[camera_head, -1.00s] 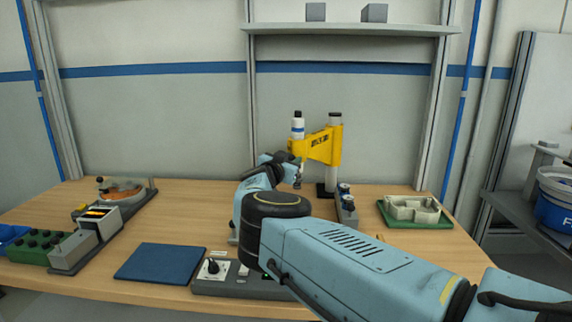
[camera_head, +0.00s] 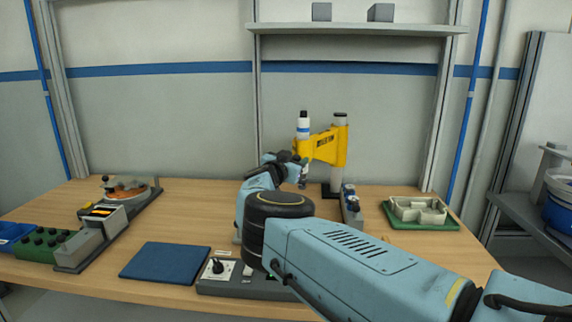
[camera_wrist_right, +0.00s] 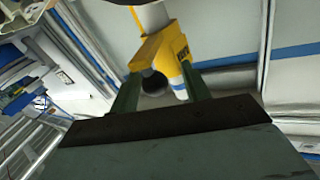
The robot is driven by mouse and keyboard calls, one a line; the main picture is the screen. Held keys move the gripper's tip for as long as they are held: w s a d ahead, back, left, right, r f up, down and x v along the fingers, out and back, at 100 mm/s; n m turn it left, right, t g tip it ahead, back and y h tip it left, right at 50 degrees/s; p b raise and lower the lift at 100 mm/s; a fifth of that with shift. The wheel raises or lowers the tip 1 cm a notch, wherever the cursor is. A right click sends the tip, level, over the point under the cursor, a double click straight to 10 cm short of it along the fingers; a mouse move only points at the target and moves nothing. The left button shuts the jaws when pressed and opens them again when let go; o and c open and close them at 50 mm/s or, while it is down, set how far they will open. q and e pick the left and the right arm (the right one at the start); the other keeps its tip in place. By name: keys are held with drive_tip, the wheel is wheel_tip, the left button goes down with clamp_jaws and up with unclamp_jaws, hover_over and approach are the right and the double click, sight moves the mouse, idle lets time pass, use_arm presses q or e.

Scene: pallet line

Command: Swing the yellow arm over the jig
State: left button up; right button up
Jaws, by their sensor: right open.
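The yellow arm (camera_head: 328,147) is mounted on an upright post (camera_head: 340,180) at the back of the bench and reaches left and toward me. A white cylinder with a blue band (camera_head: 303,127) stands at its free end. My right gripper (camera_head: 301,172) is just below that end, small and partly hidden by my own wrist. In the right wrist view my right gripper (camera_wrist_right: 160,72) is open, its green fingers either side of a dark round knob (camera_wrist_right: 153,82) below the yellow arm (camera_wrist_right: 172,48). Contact cannot be told. I cannot tell which fixture is the jig. My left gripper is out of view.
A green tray with a beige part (camera_head: 420,214) is at the right. A grey block with round tops (camera_head: 351,206) stands by the post. A blue mat (camera_head: 166,261), a control box (camera_head: 222,272) and a green block (camera_head: 42,246) are in front. My right arm covers the front right.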

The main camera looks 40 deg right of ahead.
use_arm(q)
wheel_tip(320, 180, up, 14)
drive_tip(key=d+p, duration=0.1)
drive_tip(key=p, duration=1.2)
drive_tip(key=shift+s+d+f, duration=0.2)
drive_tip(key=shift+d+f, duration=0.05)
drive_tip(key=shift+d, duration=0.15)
use_arm(e)
drive_tip(key=v, duration=1.3)
drive_tip(key=shift+r, duration=0.15)
